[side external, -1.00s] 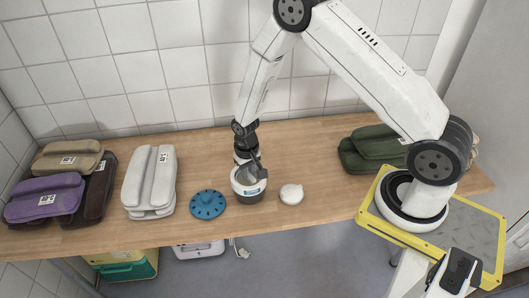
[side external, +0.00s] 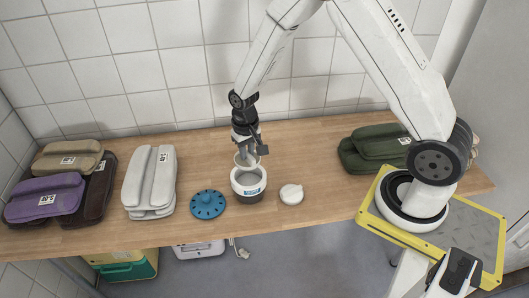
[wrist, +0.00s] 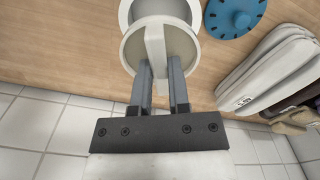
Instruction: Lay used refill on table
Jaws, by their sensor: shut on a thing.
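My gripper (side external: 247,149) is shut on the used refill (side external: 243,160), a pale round piece just above the white and grey container (side external: 248,188). In the wrist view the refill (wrist: 185,50) has a white rim, a beige face and a raised white bar across it. The fingers (wrist: 161,75) of my gripper close on this bar. The container's white rim (wrist: 192,10) shows partly behind the refill. The refill's lower edge overlaps the container opening in the side view; I cannot tell whether it is fully clear. The wooden table (side external: 325,150) lies beneath.
A blue slotted disc (side external: 208,204) lies left of the container and a small white round piece (side external: 291,194) lies right. Folded grey (side external: 143,185), purple (side external: 35,202) and green (side external: 360,155) bundles stand farther out. Table between the white piece and green bundle is clear.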

